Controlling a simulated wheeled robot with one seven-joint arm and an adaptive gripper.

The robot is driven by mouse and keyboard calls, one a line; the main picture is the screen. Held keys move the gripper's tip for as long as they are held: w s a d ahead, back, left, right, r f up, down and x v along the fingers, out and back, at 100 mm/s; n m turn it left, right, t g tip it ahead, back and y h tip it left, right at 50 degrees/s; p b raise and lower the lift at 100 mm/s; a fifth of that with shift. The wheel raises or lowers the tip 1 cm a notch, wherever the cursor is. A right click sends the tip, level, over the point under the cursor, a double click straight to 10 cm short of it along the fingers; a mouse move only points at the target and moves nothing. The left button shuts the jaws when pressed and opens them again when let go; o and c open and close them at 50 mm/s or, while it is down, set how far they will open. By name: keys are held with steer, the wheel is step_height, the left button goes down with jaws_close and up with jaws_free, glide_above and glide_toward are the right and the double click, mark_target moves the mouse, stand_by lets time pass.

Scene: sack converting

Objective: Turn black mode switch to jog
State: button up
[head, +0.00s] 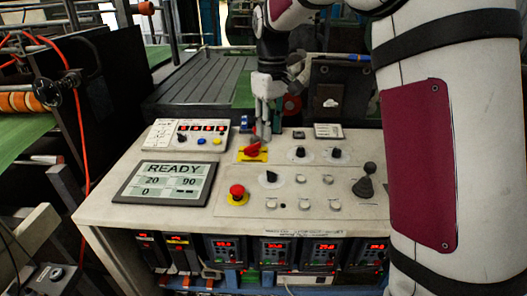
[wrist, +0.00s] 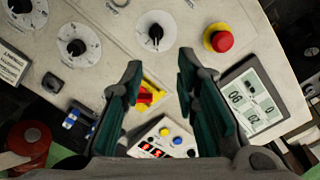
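Several black knobs on round white dials sit on the light console top. One black knob (head: 271,177) is near the emergency stop and also shows in the wrist view (wrist: 155,32), ahead of my fingertips. Two more black knobs, a left one (head: 300,152) and a right one (head: 336,153), sit farther back; they show at the upper left in the wrist view (wrist: 76,47). The labels are too small to tell which is the mode switch. My gripper (head: 263,137) is open and empty (wrist: 160,66), above the console near a red-and-yellow switch (head: 252,151).
A red emergency stop (head: 237,192) on a yellow base stands left of the nearest knob. A display (head: 165,182) reads READY. A black joystick (head: 366,182) stands at the right. A white box with red digits (head: 190,134) sits at the back left.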

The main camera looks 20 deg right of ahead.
mark_target(269, 171)
steer(key=f, duration=0.9)
steer(key=w+f+p, duration=0.1)
steer(key=f, duration=0.4)
steer(key=shift+d+f, duration=0.1)
steer(key=shift+f, duration=0.05)
jaws_close()
